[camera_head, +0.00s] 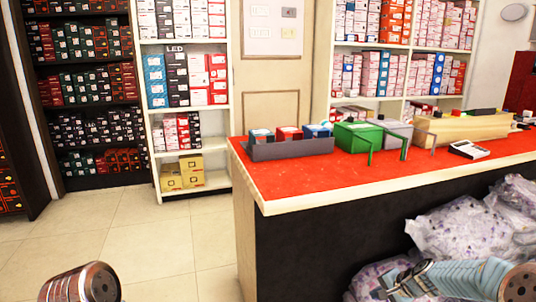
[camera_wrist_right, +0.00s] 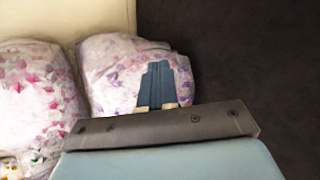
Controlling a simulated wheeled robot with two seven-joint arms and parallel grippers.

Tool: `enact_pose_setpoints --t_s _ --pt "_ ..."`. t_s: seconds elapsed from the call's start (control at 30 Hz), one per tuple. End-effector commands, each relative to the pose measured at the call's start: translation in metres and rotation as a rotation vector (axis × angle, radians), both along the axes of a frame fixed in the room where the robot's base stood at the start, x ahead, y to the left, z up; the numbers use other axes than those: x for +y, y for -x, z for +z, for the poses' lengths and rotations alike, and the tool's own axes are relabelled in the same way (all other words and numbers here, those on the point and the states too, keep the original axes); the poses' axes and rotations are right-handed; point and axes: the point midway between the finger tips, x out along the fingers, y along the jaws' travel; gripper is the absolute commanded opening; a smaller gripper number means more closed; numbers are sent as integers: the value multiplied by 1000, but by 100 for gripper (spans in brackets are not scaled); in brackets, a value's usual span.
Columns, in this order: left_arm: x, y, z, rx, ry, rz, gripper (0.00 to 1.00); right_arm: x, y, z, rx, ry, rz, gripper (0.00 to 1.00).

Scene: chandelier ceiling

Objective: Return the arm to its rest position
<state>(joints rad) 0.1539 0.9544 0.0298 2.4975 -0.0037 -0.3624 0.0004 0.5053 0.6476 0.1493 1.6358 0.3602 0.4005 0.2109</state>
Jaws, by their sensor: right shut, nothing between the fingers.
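My right arm reaches in at the lower right of the head view, low beside the dark front of the counter. Its gripper (camera_head: 394,282) is in front of the plastic bags there. In the right wrist view, the right gripper (camera_wrist_right: 158,84) has its two blue fingers pressed together, shut and empty. They point toward the floral bags and the dark panel. A rounded metal link of my left arm shows at the bottom left of the head view. My left gripper is out of view.
The red-topped counter (camera_head: 330,178) holds a grey tray (camera_head: 290,149), a green bin (camera_head: 358,137) and a card terminal (camera_head: 470,150). Clear bags with floral contents (camera_head: 455,228) lie below at right, close to my right arm. Stocked shelves line the back. Tiled floor (camera_head: 150,235) at left is free.

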Motion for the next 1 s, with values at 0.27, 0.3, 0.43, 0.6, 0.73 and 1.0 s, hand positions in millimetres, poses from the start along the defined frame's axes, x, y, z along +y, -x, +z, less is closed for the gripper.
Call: enact_pose_setpoints --t_s 0.27,0.3,0.43,0.6,0.73,1.0 --pt "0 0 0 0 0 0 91 135 116 -127 134 150 356 0" --pt "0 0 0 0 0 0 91 152 138 -140 144 169 418 0" --pt "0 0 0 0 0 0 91 197 213 -166 160 213 609 0" --pt "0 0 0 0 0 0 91 229 287 -176 156 236 794 0" --pt "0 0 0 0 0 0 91 237 312 -176 151 239 856 0" --pt "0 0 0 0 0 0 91 238 315 -176 149 239 864 0"
